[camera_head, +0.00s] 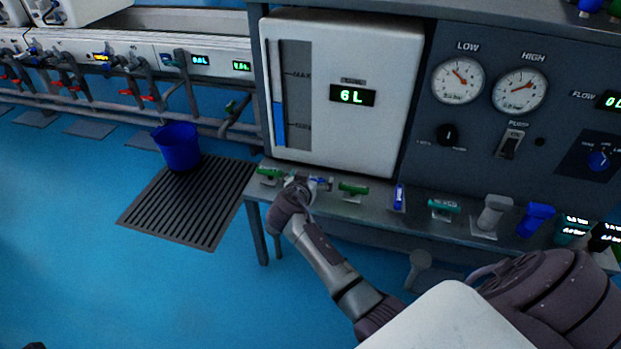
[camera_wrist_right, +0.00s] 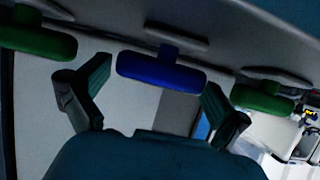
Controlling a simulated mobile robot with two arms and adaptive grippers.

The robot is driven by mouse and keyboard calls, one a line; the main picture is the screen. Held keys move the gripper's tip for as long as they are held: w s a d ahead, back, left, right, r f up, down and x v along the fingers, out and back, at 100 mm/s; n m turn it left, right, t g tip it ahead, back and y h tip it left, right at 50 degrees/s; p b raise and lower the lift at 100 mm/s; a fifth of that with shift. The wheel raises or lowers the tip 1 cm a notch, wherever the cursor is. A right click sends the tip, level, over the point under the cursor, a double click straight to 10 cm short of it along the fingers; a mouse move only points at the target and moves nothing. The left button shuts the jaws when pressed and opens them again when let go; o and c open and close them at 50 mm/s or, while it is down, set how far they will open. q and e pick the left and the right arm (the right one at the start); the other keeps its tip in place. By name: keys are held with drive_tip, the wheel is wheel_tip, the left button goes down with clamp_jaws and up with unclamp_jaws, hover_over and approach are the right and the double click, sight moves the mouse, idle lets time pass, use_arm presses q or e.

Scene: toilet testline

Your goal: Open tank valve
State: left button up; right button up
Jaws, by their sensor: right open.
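The white tank (camera_head: 392,45) stands on the bench, with a level gauge and a display reading 6 L. Below its front, a row of valve handles runs along the bench ledge. My right gripper (camera_head: 312,183) is at the blue handle (camera_head: 322,182), partly covering it. In the right wrist view, my right gripper (camera_wrist_right: 157,82) is open. The blue handle (camera_wrist_right: 160,68) lies crosswise ahead, between the spread fingers; contact cannot be told. Green handles flank it, one left (camera_wrist_right: 38,42) and one right (camera_wrist_right: 262,99). My left gripper is not in view.
Close neighbours on the ledge are a green handle (camera_head: 268,173) to the left and another (camera_head: 353,189) to the right. Further right are a turned blue handle (camera_head: 398,196) and a green one (camera_head: 443,206). A blue bucket (camera_head: 178,147) stands on a floor grate (camera_head: 190,210).

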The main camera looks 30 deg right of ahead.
drive_tip(key=c, duration=0.9)
